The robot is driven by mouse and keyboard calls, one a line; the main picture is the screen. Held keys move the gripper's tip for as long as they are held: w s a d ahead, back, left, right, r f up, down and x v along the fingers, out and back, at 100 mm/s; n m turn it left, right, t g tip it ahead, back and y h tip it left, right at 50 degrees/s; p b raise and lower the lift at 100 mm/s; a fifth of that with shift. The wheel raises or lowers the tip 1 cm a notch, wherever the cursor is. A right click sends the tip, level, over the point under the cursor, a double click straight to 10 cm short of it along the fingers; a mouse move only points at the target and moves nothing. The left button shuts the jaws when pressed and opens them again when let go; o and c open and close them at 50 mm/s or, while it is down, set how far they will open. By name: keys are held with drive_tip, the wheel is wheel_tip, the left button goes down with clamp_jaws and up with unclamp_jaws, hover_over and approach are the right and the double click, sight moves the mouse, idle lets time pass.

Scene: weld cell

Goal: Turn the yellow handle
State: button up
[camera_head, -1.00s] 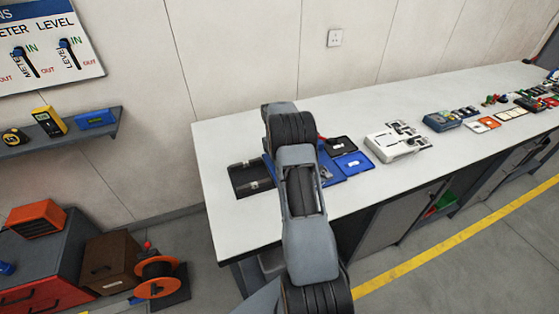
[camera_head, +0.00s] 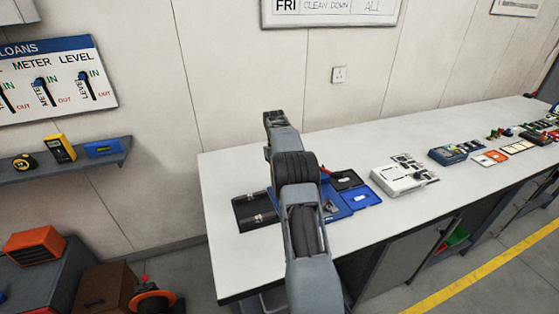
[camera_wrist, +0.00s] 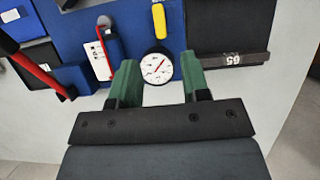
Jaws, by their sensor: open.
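A yellow handle (camera_wrist: 158,20) shows at the top middle of the wrist view. It is short and upright in the picture, just above a round white dial (camera_wrist: 158,68) with a red needle. My gripper (camera_wrist: 159,76) is open, with one green finger on each side of the dial. The handle lies beyond the fingertips. I cannot tell whether the fingers touch anything. In the head view my arm hides the gripper, and I cannot make out the handle.
A blue board (camera_wrist: 75,25) lies under the dial. A red-handled tool (camera_wrist: 30,58) is at left and a dark case (camera_wrist: 228,25) at right. On the white bench (camera_head: 235,170), a white device (camera_head: 403,177) stands right of the blue items. A shelf (camera_head: 70,164) hangs at left.

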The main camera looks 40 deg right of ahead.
drive_tip(key=shift+p+v, duration=0.45)
drive_tip(key=shift+v, duration=2)
drive_tip(key=shift+f, duration=0.1)
drive_tip(key=shift+m+t, duration=0.3)
drive_tip(key=f, duration=0.5)
drive_tip(key=shift+w+a+f, duration=0.2)
drive_tip(key=shift+f, duration=0.1)
drive_tip(key=s+a+r+n+t, duration=0.1)
drive_tip(key=s+a+r+t, duration=0.1)
drive_tip(key=s+a, duration=0.6)
drive_tip(key=s+a+r+n+t, duration=0.1)
drive_tip(key=s+a+r+t, duration=0.2)
drive_tip(key=s+a, duration=0.6)
drive_tip(key=s+a+r+n+t+h, duration=0.1)
drive_tip(key=s+a+r+t, duration=0.2)
drive_tip(key=s+a+r, duration=0.3)
drive_tip(key=s+a, duration=0.2)
drive_tip(key=shift+s+a+r, duration=0.15)
drive_tip(key=shift+s+r, duration=0.05)
drive_tip(key=shift+s, duration=0.1)
